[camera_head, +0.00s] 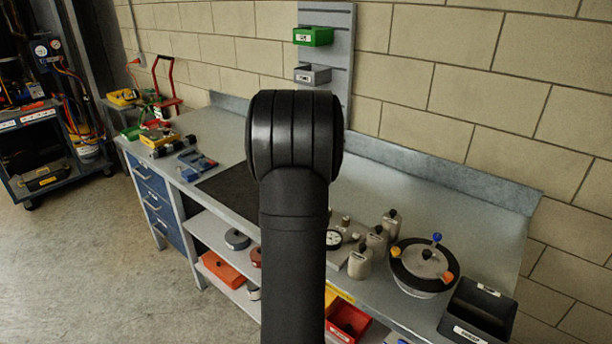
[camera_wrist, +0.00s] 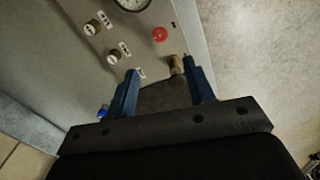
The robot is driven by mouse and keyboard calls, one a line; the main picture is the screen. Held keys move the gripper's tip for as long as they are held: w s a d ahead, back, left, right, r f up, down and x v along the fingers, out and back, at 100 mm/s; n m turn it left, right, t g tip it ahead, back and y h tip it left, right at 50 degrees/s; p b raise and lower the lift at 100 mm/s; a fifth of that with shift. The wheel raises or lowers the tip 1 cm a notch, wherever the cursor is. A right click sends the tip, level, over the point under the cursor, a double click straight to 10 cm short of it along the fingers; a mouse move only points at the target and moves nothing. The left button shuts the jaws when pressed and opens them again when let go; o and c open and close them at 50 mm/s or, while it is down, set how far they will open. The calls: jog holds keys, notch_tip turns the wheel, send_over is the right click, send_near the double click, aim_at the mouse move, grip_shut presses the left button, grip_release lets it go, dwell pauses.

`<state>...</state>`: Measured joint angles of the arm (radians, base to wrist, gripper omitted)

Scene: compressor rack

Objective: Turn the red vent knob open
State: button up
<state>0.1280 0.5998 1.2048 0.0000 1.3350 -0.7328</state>
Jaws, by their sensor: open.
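The red vent knob (camera_wrist: 159,34) is a small round red disc on a grey metal panel in the wrist view, beyond my fingertips. My gripper (camera_wrist: 163,78) has two blue fingers, spread apart, with a gap to the knob in the picture. A brass fitting (camera_wrist: 176,65) shows close to the right fingertip; I cannot tell whether they touch. A dark grey shape lies between the fingers, and I cannot tell what it is. In the head view my arm covers the gripper and I cannot make out the knob.
Beside the knob are two small light knobs (camera_wrist: 92,28) with labels and a gauge (camera_wrist: 131,4). On the bench (camera_head: 440,185) stand grey valve bodies (camera_head: 376,243), a round pot with coloured knobs (camera_head: 424,264) and a black bin (camera_head: 480,310). The bench's back right is clear.

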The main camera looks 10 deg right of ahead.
jog(key=shift+r, duration=2.1)
notch_tip(320, 180, down, 18)
jog(key=shift+r, duration=0.25)
jog(key=shift+f, duration=0.25)
jog(key=shift+r+m, duration=0.25)
jog(key=shift+m, duration=0.65)
jog(key=m, duration=1.1)
jog(key=shift+m, duration=0.3)
jog(key=m, duration=0.4)
